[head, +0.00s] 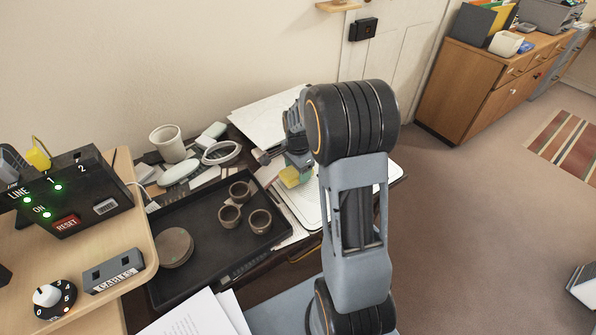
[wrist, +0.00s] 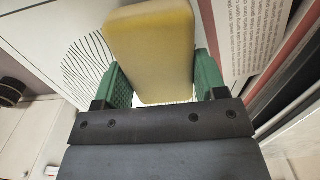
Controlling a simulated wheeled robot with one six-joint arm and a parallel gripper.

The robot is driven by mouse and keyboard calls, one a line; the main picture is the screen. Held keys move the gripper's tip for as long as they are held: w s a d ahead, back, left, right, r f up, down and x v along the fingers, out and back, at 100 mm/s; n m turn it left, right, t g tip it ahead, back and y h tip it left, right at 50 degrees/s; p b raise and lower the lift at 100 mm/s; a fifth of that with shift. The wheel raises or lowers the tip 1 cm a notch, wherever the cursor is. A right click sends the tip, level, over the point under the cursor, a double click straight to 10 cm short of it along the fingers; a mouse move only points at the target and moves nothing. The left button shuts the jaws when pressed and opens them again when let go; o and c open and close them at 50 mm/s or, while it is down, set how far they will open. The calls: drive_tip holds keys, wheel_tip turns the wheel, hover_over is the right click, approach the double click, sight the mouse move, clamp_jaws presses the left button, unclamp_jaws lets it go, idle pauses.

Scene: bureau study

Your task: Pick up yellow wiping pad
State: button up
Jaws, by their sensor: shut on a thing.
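The yellow wiping pad (wrist: 152,52) is a thick block with rounded edges, seen in the wrist view between the two green fingers of my gripper (wrist: 160,85). My gripper is shut on it, one finger at each side. In the head view the pad (head: 290,177) shows as a small yellow patch under my gripper (head: 297,165), over the white papers at the right of the desk. My arm hides part of the gripper there. I cannot tell whether the pad touches the papers.
A black tray (head: 196,252) with small brown cups (head: 240,193) and a round brown lid-like disc (head: 174,247) lies left of my gripper. A white cup (head: 168,143) and a white ring (head: 221,152) stand behind. A black switch box (head: 75,195) is at the far left.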

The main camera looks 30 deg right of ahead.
wheel_tip(320, 180, up, 3)
drive_tip(key=shift+f, duration=0.1)
drive_tip(key=s+r+p, duration=0.1)
drive_tip(key=s+r, duration=0.3)
drive_tip(key=s, duration=0.3)
drive_tip(key=s+a+r+p, duration=0.1)
drive_tip(key=s+r, duration=0.4)
drive_tip(key=s, duration=0.2)
drive_tip(key=shift+a+r, duration=0.15)
drive_tip(key=shift+r, duration=0.05)
